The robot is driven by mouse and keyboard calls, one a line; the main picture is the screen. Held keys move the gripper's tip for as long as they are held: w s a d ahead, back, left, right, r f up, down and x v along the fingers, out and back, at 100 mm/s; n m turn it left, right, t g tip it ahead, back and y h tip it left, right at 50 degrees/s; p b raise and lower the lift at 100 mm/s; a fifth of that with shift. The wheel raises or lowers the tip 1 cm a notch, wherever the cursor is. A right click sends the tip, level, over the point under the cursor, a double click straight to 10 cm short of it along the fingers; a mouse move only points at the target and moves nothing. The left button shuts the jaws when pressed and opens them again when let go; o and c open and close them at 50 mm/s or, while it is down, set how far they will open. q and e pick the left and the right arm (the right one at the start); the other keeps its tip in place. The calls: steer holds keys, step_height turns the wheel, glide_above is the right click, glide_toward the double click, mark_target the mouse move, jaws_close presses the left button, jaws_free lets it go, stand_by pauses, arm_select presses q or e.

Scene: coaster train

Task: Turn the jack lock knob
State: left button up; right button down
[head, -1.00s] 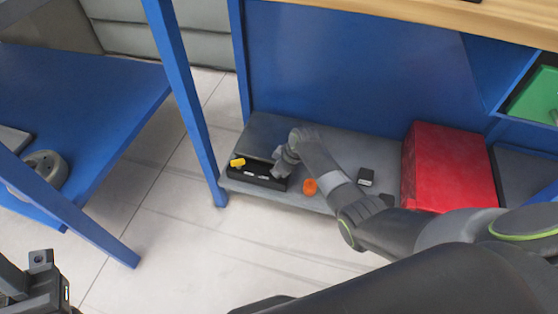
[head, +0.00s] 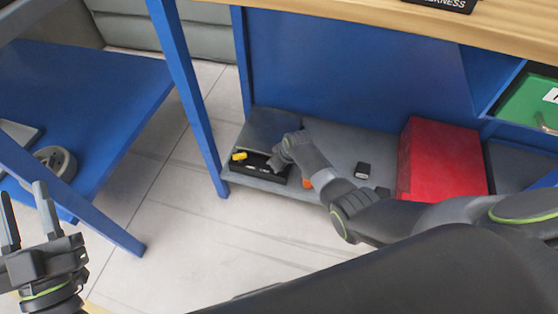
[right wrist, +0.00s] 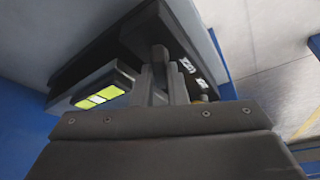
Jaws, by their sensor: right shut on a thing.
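A low black unit (head: 264,171) with white labels lies on the grey lower shelf. My right gripper (head: 278,163) reaches down to its right part. In the right wrist view my right gripper's fingers (right wrist: 161,88) are closed on a small dark upright piece, the jack lock knob (right wrist: 160,54), which they mostly hide. White labels (right wrist: 187,66) are beside it on the black unit, and a yellow-green lit panel (right wrist: 100,97) shows to the left. How far the knob is turned cannot be told. My left gripper (head: 27,217) is open and empty at the left, away from the unit.
A yellow piece (head: 239,156) lies at the unit's left end. An orange piece (head: 307,184) is partly behind my right arm. A small black block (head: 363,170) and a red box (head: 440,160) stand further right. A blue table leg (head: 190,95) rises left of the shelf.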

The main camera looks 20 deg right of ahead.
steer(key=shift+a+m+h+p, duration=0.1)
steer(key=shift+m+h+p, duration=0.4)
steer(key=shift+m, duration=0.5)
steer(key=m+p, duration=0.1)
steer(key=m, duration=0.1)
steer(key=shift+s+m+h, duration=0.1)
steer(key=shift+m+h, duration=0.3)
steer(key=shift+a+m, duration=0.1)
steer(key=shift+m, duration=0.3)
arm_select(q)
step_height(320, 180, down, 16)
steer(key=n+g, duration=0.2)
steer(key=g, duration=0.8)
arm_select(e)
steer(key=shift+m+h, duration=0.4)
steer(key=shift+m, duration=0.4)
steer(key=m+h+b, duration=0.1)
steer(key=m, duration=0.2)
steer(key=shift+a+h, duration=0.1)
steer(key=shift+h, duration=0.2)
arm_select(q)
step_height(320, 180, up, 9)
steer(key=w+t+y, duration=0.1)
steer(key=t, duration=0.4)
steer(key=shift+w+a+r+m, duration=0.15)
steer(key=shift+w+a+m, duration=0.15)
steer(key=shift+a, duration=0.15)
arm_select(e)
steer(key=shift+m, duration=0.5)
